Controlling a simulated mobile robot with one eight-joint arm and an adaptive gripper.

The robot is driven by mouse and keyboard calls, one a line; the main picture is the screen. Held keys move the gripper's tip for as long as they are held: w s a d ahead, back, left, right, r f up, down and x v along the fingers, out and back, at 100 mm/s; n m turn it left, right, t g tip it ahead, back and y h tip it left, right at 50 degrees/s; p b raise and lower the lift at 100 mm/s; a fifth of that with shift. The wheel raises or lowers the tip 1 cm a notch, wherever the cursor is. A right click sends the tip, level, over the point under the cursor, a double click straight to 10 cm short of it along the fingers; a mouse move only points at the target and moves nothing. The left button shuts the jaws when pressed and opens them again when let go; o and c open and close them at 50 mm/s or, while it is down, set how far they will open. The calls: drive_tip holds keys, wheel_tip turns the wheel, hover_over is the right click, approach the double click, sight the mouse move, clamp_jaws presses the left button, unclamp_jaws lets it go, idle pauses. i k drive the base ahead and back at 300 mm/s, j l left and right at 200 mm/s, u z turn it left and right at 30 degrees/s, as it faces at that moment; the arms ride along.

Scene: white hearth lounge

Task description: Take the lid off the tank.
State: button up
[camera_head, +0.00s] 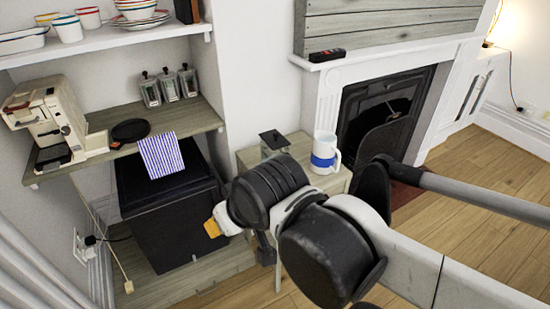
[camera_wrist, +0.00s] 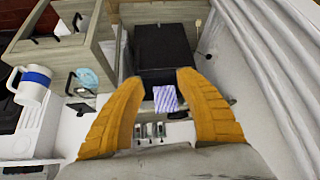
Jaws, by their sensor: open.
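A small glass tank (camera_head: 268,153) with a dark square lid (camera_head: 274,140) stands on the side table, left of a white mug. The lid lies on top of the tank. My gripper (camera_head: 212,228) is left of and nearer than the side table, apart from the tank, partly hidden behind my own wrist. In the wrist view, its two orange fingers (camera_wrist: 160,78) are spread apart with nothing between them, and they point toward the black cabinet.
The white mug (camera_head: 324,153) with a blue band stands close beside the tank on the side table (camera_head: 250,158). A black cabinet (camera_head: 170,215) sits under a shelf with a coffee machine (camera_head: 50,118), striped cloth (camera_head: 161,155) and lidded canisters (camera_head: 168,88). The fireplace (camera_head: 385,115) is at right.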

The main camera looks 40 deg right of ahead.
sight(275, 140)
drive_tip(key=i+l+z, duration=0.15)
drive_tip(key=z, duration=0.35)
drive_tip(key=i+z, duration=0.15)
drive_tip(key=z, duration=0.35)
drive_tip(key=i+z, duration=0.2)
drive_tip(key=z, duration=0.25)
